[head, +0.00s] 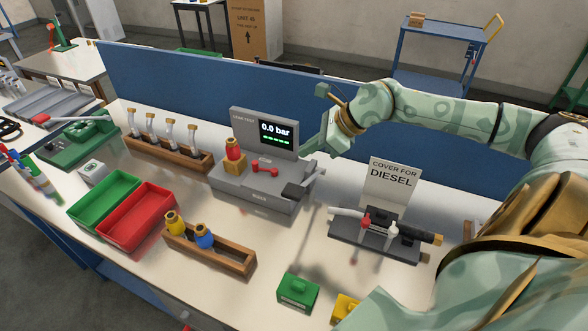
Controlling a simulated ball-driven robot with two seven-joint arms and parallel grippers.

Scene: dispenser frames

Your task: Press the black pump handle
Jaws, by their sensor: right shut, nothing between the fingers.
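The grey leak tester (252,196) stands mid-bench, its screen reading 0.0 bar. A black pad (295,190) on a grey lever sits at its right front side; it looks like the pump handle. My right gripper (308,150) reaches in from the right, shut and empty. Its fingers point down and left beside the screen, above and behind the black pad; I cannot tell whether they touch the tester. My left gripper is not in view.
A black-based fixture (372,241) with a DIESEL sign (392,180) stands to the right. A vial rack (166,150), green tray (103,205), red tray (138,217) and wooden rack (208,250) lie left. A blue partition (190,86) runs behind.

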